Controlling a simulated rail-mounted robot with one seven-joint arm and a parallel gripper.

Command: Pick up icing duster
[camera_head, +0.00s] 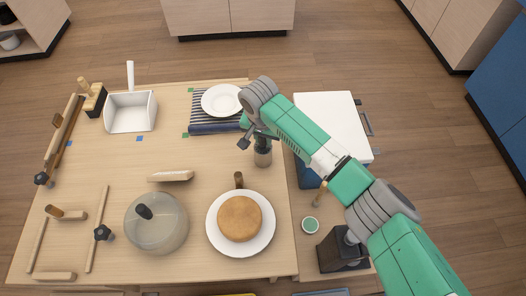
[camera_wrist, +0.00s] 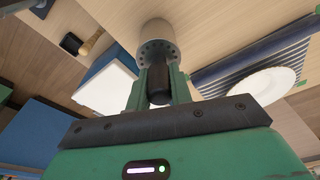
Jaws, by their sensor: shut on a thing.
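The icing duster (camera_head: 263,158) is a small grey canister with a dark handle, near the middle of the wooden table in the head view. My gripper (camera_head: 261,140) is over it, with the canister below the jaws. In the wrist view, my gripper (camera_wrist: 158,80) is shut on the duster's black handle, and its round grey canister (camera_wrist: 158,42) shows beyond the fingertips. I cannot tell whether the duster touches the table or hangs just above it. Part of it is hidden by the jaws.
A cake (camera_head: 239,218) on a white plate (camera_head: 268,235) and a clear dome (camera_head: 155,226) stand in front. A striped cloth (camera_head: 203,124) with a white plate (camera_head: 221,100) lies behind. A white-lidded box (camera_head: 333,122) stands close right. The left middle table is mostly clear.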

